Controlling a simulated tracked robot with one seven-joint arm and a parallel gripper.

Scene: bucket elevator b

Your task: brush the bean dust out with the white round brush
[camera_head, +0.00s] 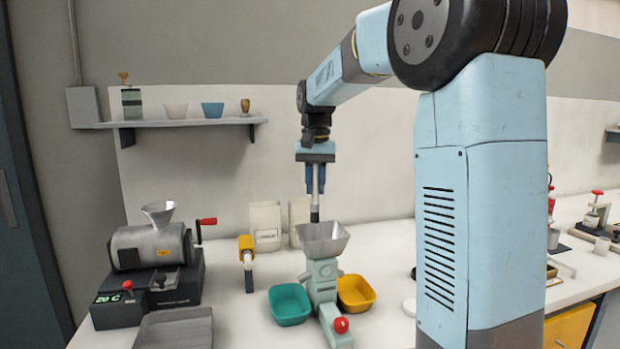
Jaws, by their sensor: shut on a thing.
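My gripper (315,188) points straight down with its blue fingers shut on a thin upright tool (315,200). The tool has a pale shaft and a dark lower part, and I take it for the white round brush. Its lower end meets the back rim of the grey hopper (323,240) in the picture; I cannot tell whether it is inside or behind, and no bristles show. The hopper sits on a small pale green machine (322,280) with a red knob (341,325). No bean dust can be made out.
A teal tray (290,304) and a yellow tray (356,293) flank the machine. A yellow-topped fixture (246,250) stands to its left, near a drum roaster (148,246) with a funnel. Pale bags (265,225) stand against the wall behind. A shelf (184,123) hangs above left.

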